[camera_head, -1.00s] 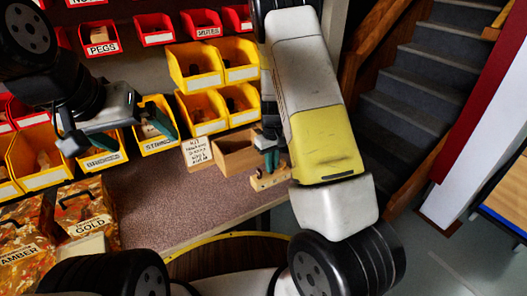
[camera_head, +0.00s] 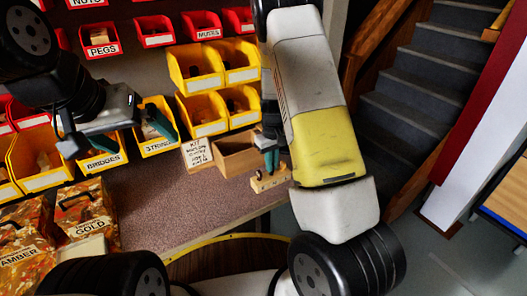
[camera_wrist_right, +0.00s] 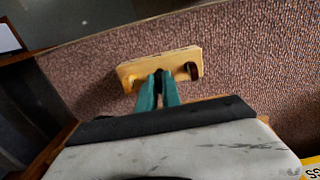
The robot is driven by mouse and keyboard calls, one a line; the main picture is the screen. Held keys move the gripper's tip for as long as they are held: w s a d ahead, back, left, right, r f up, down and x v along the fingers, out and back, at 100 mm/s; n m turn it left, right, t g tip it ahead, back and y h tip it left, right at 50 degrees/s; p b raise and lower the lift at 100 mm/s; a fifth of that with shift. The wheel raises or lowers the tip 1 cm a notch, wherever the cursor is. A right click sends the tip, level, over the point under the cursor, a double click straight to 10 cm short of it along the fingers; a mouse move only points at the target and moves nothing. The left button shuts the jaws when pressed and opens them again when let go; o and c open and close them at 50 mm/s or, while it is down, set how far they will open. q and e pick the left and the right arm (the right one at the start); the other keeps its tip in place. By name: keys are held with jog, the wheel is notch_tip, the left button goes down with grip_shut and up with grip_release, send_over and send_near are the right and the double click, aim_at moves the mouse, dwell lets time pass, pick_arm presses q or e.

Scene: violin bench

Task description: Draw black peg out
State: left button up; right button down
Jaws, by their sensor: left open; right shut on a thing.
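A small pale wooden block (camera_head: 270,182) stands at the right end of the bench, and it also shows in the right wrist view (camera_wrist_right: 122,71). In the wrist view it bears a yellow peg (camera_wrist_right: 129,81) at left, a black peg (camera_wrist_right: 158,73) in the middle and a dark red-brown peg (camera_wrist_right: 193,70) at right. My right gripper (camera_wrist_right: 159,80) is shut on the black peg over the block; its fingers hide most of the peg. I cannot tell whether the peg is still seated. My left gripper (camera_head: 120,142) is open and empty before the yellow bins.
Yellow bins (camera_head: 203,114) and red bins (camera_head: 153,31) line the back. Patterned boxes (camera_head: 88,212) stand at left. The middle of the bench (camera_head: 165,200) is clear.

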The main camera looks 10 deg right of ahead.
jog(key=shift+r, duration=1.6)
jog(key=shift+r, duration=3.5)
